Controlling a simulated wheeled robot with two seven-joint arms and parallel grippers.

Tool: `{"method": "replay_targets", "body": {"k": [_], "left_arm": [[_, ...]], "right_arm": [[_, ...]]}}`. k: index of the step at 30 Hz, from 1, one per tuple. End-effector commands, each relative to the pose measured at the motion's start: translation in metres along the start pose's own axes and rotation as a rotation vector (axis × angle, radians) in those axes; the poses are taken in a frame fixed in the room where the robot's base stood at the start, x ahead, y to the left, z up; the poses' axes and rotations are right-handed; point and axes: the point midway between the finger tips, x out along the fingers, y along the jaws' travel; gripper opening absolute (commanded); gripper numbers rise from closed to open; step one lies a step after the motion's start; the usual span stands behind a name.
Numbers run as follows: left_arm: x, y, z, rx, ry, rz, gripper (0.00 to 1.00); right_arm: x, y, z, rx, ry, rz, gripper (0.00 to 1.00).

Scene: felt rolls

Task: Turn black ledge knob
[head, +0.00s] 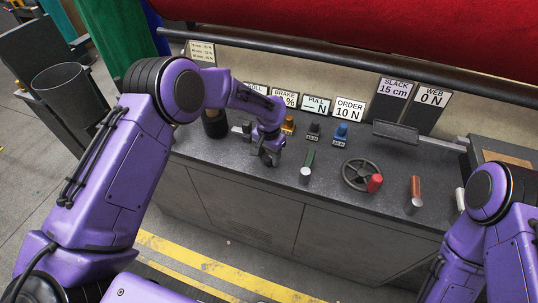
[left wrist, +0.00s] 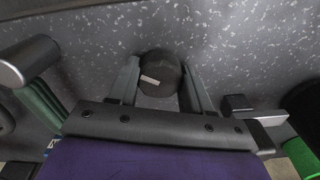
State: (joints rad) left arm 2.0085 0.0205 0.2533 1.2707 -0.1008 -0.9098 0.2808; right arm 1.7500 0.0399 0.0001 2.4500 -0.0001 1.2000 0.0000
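The black ledge knob (left wrist: 160,72) shows in the left wrist view as a round dark knob with a short pale mark on its face, on the speckled dark ledge (left wrist: 235,40). My left gripper (left wrist: 161,66) has one finger on each side of it, with the fingertips right beside the knob's edges. I cannot tell if they press on it. In the head view my left gripper (head: 268,158) points down at the front part of the ledge (head: 255,190), and the knob is hidden beneath it. My right gripper is out of view; only my right arm shows.
Right of my left gripper are a green lever with a grey end (head: 306,174), a handwheel with a red grip (head: 361,175) and a brown-handled lever (head: 415,190). Orange (head: 288,123), black (head: 314,130) and blue (head: 341,131) controls stand behind. A dark cylinder (head: 214,124) stands left.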

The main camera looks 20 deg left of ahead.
Motion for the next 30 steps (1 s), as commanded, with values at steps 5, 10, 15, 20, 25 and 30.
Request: {"method": "replay_targets", "body": {"k": [5,10,15,20,25,30], "left_arm": [[0.0018,0.0003,0.0003,0.001,-0.001,0.0,0.19],[0.002,0.0005,0.0004,0.024,-0.001,0.0,0.19],[0.0021,0.0005,0.0005,0.096,-0.002,0.001,0.19],[0.0022,0.0004,0.0006,0.215,-0.002,0.001,0.19],[0.0024,0.0005,0.0008,0.372,-0.002,0.001,0.19],[0.0027,0.0011,0.0009,0.535,-0.002,0.002,0.19]], "right_arm": [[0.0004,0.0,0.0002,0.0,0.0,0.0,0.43],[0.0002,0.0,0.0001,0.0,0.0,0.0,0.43],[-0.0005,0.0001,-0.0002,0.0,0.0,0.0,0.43],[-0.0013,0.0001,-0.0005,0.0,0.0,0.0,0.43],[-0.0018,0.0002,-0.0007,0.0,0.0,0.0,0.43],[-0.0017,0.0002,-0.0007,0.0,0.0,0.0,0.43]]}}
